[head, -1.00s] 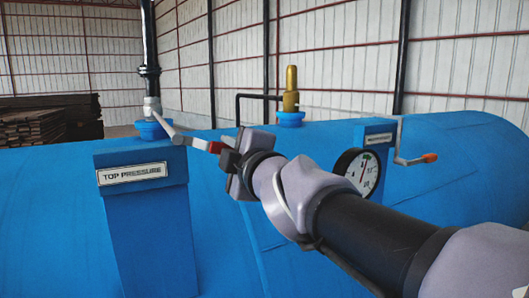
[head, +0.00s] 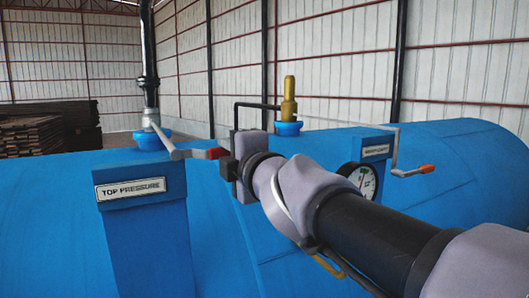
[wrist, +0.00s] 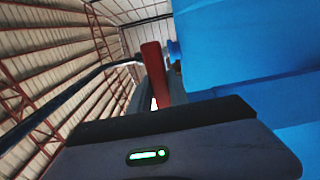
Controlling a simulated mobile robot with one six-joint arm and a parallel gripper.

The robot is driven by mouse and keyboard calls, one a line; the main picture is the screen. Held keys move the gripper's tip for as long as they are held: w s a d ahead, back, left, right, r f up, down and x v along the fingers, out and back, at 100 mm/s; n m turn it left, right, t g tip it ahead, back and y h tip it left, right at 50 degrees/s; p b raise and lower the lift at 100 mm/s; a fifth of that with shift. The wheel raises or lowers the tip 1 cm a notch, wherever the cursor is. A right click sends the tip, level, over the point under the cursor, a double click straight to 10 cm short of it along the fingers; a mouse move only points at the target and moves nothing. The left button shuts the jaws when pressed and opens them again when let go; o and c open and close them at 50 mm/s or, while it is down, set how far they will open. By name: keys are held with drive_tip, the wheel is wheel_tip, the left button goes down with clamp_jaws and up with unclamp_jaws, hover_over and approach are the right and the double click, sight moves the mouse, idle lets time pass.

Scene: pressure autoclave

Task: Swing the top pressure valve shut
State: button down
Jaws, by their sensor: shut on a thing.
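The top pressure valve's lever (head: 188,154) is a grey bent bar with a red end grip (head: 217,153). It reaches right from the valve at the foot of a dark vertical pipe (head: 150,85), above the blue box with the "TOP PRESSURE" plate (head: 130,189). My gripper (head: 227,163) is at the lever's outer end, shut on the red grip. In the wrist view the red grip (wrist: 154,70) stands up beyond the gripper's dark edge. The fingertips' exact contact is partly hidden.
Right of my gripper are a brass valve (head: 289,98), a pressure gauge (head: 364,180) and a second lever with an orange-red tip (head: 426,169) on the blue tank (head: 460,150). My arm crosses in front of the tank. Stacked planks (head: 35,136) lie far left.

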drive_tip(key=shift+r, duration=0.25)
drive_tip(key=c, duration=1.5)
unclamp_jaws()
drive_tip(key=shift+o, duration=1.3)
drive_tip(key=shift+w+f, duration=0.1)
drive_tip(key=shift+f, duration=0.05)
drive_tip(key=p+v, duration=0.3)
drive_tip(key=v, duration=1.4)
drive_tip(key=shift+s, duration=0.3)
